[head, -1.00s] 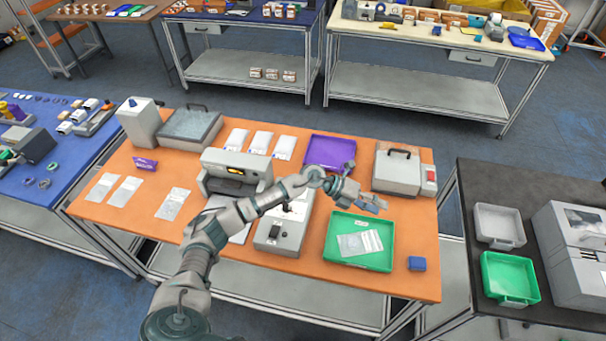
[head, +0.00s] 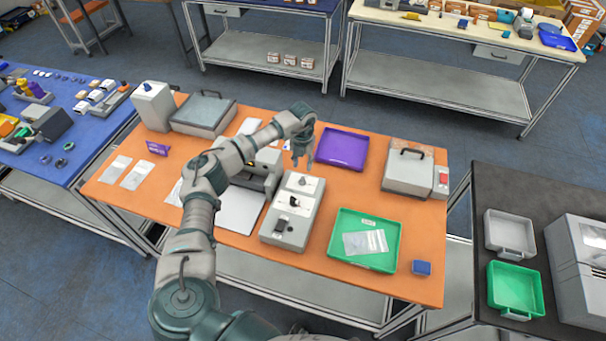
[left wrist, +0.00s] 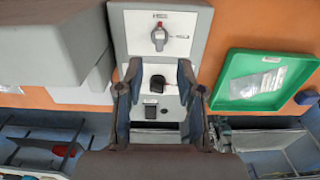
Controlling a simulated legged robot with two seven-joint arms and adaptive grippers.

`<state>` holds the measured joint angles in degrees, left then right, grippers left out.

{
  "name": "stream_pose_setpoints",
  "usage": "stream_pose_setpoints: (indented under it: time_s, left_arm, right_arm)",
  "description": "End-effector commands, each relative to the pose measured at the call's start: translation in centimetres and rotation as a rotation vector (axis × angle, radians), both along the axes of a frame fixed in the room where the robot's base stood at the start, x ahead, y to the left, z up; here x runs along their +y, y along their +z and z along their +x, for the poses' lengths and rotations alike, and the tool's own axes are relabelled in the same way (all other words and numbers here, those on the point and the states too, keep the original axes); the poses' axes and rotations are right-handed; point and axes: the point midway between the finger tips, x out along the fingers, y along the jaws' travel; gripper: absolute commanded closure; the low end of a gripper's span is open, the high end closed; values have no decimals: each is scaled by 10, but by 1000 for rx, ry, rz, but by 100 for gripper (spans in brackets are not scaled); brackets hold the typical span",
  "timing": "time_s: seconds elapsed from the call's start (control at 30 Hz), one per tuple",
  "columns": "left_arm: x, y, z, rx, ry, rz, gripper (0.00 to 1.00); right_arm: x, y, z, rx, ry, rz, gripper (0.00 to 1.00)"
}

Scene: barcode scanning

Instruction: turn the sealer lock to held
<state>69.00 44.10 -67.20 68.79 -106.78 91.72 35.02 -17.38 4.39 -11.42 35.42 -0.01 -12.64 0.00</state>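A grey control box (head: 283,228) stands near the table's middle, beside the grey sealer-like machine (head: 262,172). Its far white panel carries a grey rotary knob (left wrist: 158,38) with a red tip, between a label above and another to the right; the lettering is too small to read. The red tip points to the upper label. A black knob (left wrist: 157,82) sits nearer on the box. My left gripper (head: 302,164) points down above the box's far end, apart from the knobs. In the left wrist view its fingers (left wrist: 160,74) are spread and empty. My right gripper is out of view.
A green tray (head: 338,254) with a clear bag lies right of the box. A purple tray (head: 342,149) is behind it. A grey case (head: 410,172) stands at the back right, and a blue block (head: 422,267) at the front right.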

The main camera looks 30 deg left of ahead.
Motion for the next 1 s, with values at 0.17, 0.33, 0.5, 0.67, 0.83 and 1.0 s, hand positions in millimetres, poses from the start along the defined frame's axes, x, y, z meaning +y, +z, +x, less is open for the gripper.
stream_pose_setpoints:
  time_s: [0.17, 0.33, 0.5, 0.67, 0.83, 1.0]
  left_arm:
    - [0, -39, -1, 3, -1, -1, 62]
    - [-1, -65, -1, 1, 0, -1, 62]
    - [-1, -78, 0, -1, -1, 1, 62]
    - [-1, -79, 0, -1, -2, 0, 62]
    - [-1, -79, 0, -1, -1, -1, 75]
    - [0, -79, 0, -1, -1, -1, 100]
  right_arm:
    - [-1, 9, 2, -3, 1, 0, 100]
    - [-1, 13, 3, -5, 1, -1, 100]
    - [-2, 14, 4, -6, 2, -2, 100]
    - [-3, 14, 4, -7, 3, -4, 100]
    - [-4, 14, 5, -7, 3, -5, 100]
    - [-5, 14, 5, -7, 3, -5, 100]
